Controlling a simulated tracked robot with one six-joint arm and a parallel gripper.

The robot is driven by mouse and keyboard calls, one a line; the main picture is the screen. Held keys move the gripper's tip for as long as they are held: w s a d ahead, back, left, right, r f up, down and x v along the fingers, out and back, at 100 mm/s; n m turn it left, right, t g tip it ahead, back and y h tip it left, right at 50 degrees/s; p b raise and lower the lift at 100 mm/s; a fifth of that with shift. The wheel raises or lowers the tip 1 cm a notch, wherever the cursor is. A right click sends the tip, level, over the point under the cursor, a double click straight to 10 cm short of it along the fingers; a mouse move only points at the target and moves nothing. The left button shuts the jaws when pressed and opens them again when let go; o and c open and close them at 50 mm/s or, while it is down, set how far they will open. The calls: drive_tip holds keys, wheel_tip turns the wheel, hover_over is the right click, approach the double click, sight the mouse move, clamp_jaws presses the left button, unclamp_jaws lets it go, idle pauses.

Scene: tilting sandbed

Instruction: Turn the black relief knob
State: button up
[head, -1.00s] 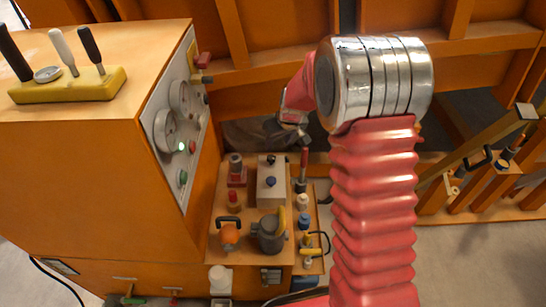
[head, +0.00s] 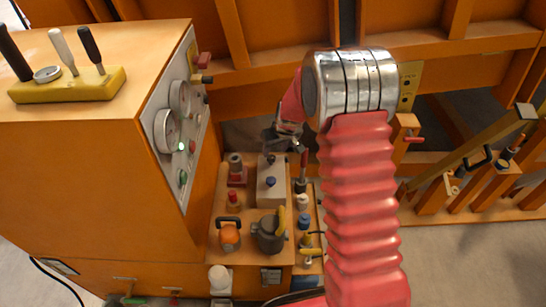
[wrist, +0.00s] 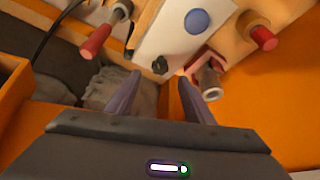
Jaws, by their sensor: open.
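The black relief knob (head: 270,159) stands at the far end of a pale valve block (head: 268,197), behind a blue knob (head: 271,182). In the wrist view the black knob (wrist: 160,65) shows small and dark at the edge of the pale block, with the blue knob (wrist: 197,21) beyond it. My gripper (wrist: 160,85) is open and empty. Its two fingers point toward the black knob, which appears between their tips in the picture, with no visible contact. In the head view my gripper (head: 284,138) hangs just behind and above the knob, its fingers small and hard to make out.
A grey cylinder on a red base (wrist: 208,82) is close to the right finger. Red handles (wrist: 95,41) (wrist: 264,38) stand on both sides. The orange cabinet with gauges (head: 168,125) rises at left. Several fittings crowd the bench around the block.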

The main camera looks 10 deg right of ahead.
sight(271, 158)
drive_tip(key=shift+x, duration=3.75)
drive_tip(key=shift+c, duration=0.6)
